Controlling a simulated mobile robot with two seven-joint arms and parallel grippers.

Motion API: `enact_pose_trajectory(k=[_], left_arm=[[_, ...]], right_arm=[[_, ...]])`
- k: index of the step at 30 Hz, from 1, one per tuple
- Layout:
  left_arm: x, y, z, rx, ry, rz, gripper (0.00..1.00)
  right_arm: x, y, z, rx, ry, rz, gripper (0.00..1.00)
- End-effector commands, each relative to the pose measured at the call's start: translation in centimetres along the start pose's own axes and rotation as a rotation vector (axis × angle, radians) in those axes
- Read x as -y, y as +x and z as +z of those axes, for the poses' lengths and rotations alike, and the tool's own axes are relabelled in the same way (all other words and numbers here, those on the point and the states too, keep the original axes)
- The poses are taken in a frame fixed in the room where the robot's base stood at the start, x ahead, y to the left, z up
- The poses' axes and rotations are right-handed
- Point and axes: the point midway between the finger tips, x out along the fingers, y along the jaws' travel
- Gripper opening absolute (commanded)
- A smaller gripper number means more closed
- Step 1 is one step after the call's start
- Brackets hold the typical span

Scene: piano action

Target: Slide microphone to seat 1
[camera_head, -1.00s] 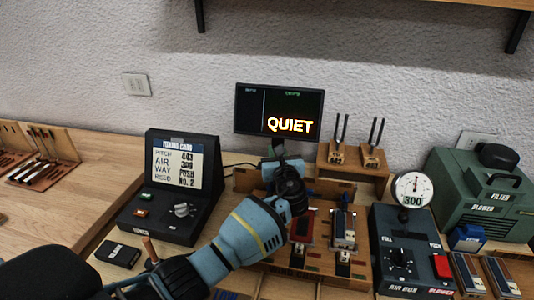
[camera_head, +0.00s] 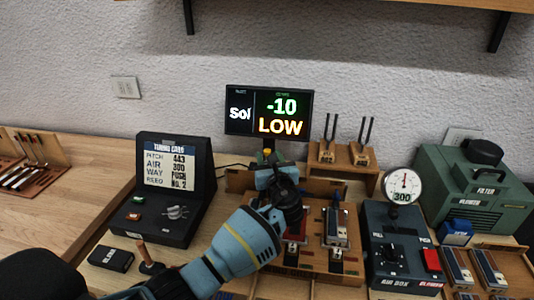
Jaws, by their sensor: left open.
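My left gripper (camera_head: 268,172) reaches over the back of the wooden rig (camera_head: 314,272), below the display. It is open, but its fingertips are partly covered by its own wrist. A red-based block (camera_head: 295,243) and a silver-topped block (camera_head: 337,226) sit side by side in the rig. Seat 1 cannot be made out. The right gripper is not in view.
The display (camera_head: 268,112) reads "Sol -10 LOW". A tuning card console (camera_head: 172,190) stands left, an air box (camera_head: 398,250) with a round gauge (camera_head: 403,185) right. Tuning forks (camera_head: 345,140) stand behind the rig. A green blower (camera_head: 475,190) is far right.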

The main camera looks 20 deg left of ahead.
Motion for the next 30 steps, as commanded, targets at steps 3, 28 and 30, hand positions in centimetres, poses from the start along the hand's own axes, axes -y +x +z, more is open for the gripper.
enact_pose_trajectory(k=[3, 28, 30], left_arm=[[0.1, -2.0, 0.3, 0.002, -0.005, -0.002, 0.40], [0.0, -4.8, 0.0, -0.001, -0.001, 0.000, 0.40], [0.0, -4.8, 0.0, -0.001, -0.001, -0.001, 0.40]], right_arm=[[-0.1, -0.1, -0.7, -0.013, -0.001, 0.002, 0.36], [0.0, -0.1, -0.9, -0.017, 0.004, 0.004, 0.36], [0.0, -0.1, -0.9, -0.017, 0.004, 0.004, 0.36]])
